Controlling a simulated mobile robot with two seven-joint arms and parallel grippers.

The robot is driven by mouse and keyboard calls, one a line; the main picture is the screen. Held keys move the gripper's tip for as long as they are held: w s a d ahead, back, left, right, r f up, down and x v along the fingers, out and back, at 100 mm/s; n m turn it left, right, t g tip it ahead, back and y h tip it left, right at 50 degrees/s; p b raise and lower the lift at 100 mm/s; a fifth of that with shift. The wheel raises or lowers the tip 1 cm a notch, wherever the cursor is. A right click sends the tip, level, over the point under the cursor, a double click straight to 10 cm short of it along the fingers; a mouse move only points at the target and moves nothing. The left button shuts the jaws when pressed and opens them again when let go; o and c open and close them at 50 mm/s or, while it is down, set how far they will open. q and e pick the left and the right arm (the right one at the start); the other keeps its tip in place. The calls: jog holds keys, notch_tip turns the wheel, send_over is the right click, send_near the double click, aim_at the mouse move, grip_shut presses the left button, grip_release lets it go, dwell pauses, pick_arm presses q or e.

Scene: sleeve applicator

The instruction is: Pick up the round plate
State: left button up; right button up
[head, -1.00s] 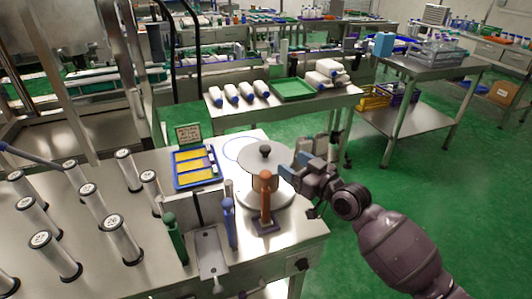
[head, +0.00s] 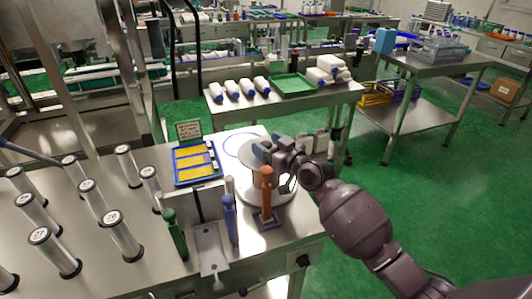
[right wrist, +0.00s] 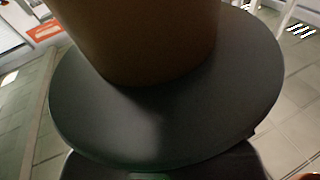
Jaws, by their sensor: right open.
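The round plate (head: 248,164) is a flat grey disc lying on top of a tan cylinder on a round white base (head: 284,188) at the table's right side. My right gripper (head: 266,150) is over the plate, at the place of its dark knob, and hides the knob and much of the disc. The jaws are open; I cannot tell whether the knob is between them. In the right wrist view the plate (right wrist: 150,130) fills most of the picture as a dark disc against the brown cylinder. My left gripper is not in view.
An orange-brown upright handle (head: 266,192) stands just in front of the plate.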

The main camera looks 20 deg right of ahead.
aim_at(268, 144)
jog(key=c, duration=1.1)
jog(key=shift+r, duration=0.55)
jog(key=shift+s+r+p, duration=0.1)
jog(key=shift+r+p, duration=1.8)
jog(key=shift+r, duration=7.6)
